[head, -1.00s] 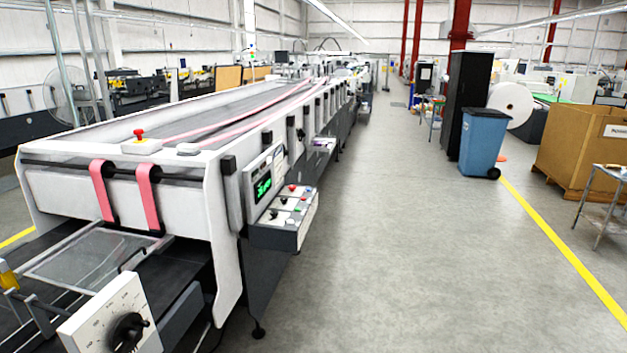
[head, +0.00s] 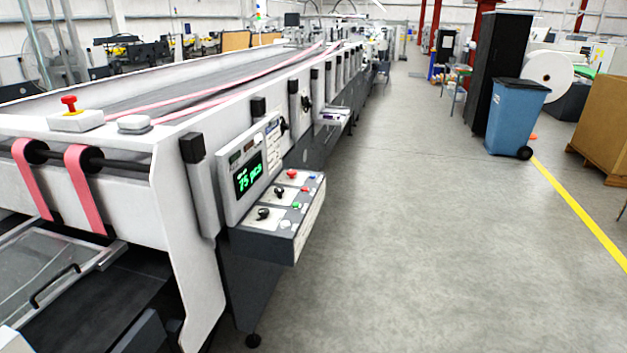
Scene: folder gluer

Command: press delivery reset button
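A control box (head: 262,243) sticks out from the side of the long white folder gluer (head: 180,250). The labels are too small to read, so I cannot tell which one is the delivery reset button. A display (head: 248,175) above the box shows green text that seems to read "75 pcs". A red mushroom button (head: 69,104) stands on a white box on top of the machine. Neither of my grippers is in view.
The grey floor (head: 400,220) to the right of the machine is clear. A blue bin (head: 515,115), a black cabinet (head: 500,75) and a large brown carton (head: 603,130) stand at the right beside a yellow floor line (head: 575,205). A machine foot (head: 253,340) rests on the floor below the control box.

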